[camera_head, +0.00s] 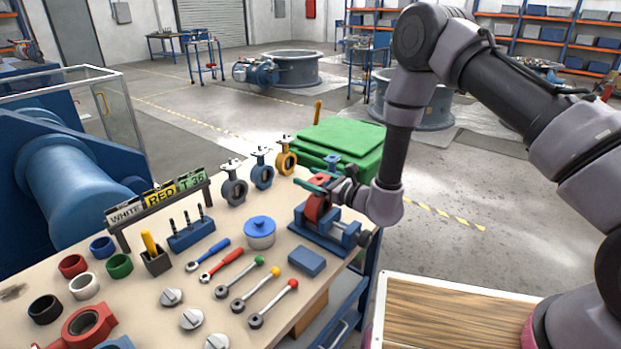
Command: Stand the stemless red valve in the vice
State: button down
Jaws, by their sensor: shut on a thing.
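The blue vice (317,244) stands at the right edge of the workbench. A red valve (313,209) without a visible stem is upright at the vice, seen nearly edge-on. Its lower part is between or just above the vice jaws; I cannot tell whether it rests on the vice bed. My gripper (320,184) reaches in from the right and is shut on the upper part of the red valve. The fingers hide part of its top. Another red ring-shaped body (86,325) lies at the bench's lower left, partly cut off.
Grey (233,188), blue (261,174) and orange (287,161) valves with stems stand along the back edge. A sign rack (160,197), blue stem holder (190,234), lidded pot (260,233), blue block (307,261) and several tools crowd the bench. A green bin (335,142) stands behind.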

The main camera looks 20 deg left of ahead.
grip_release()
jog(key=v, duration=1)
jog(key=shift+s+d, duration=0.15)
jog(key=shift+d, duration=0.2)
